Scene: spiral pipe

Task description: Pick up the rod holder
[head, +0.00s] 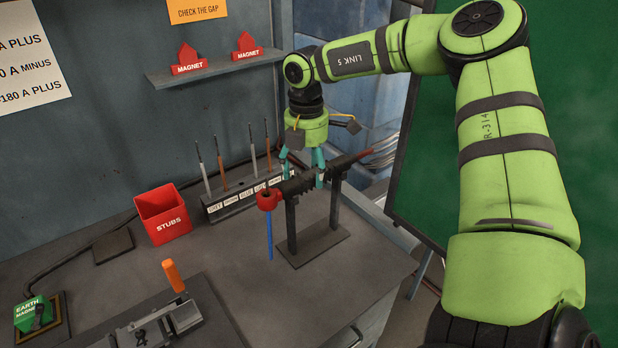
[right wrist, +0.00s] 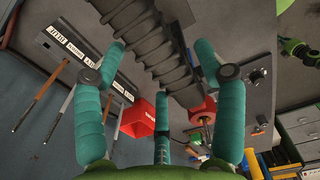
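A dark ribbed, spiral rod holder (head: 298,185) lies across the two posts of a black stand (head: 318,246). A red clamp head (head: 267,201) is at its near end, with a blue rod (head: 269,238) hanging below; a reddish part shows at its far end. My right gripper (head: 303,170) points down over the ribbed body with its teal fingers spread. In the right wrist view, the ribbed body (right wrist: 150,50) runs between the open fingers; contact cannot be told. My left gripper is not in view.
A labelled rack (head: 233,204) with several upright rods stands behind the stand, beside a red STUBS bin (head: 162,214). A vise-like fixture with an orange handle (head: 174,276) is at the front. A shelf (head: 215,68) with magnet holders hangs above. Bare bench lies around the stand.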

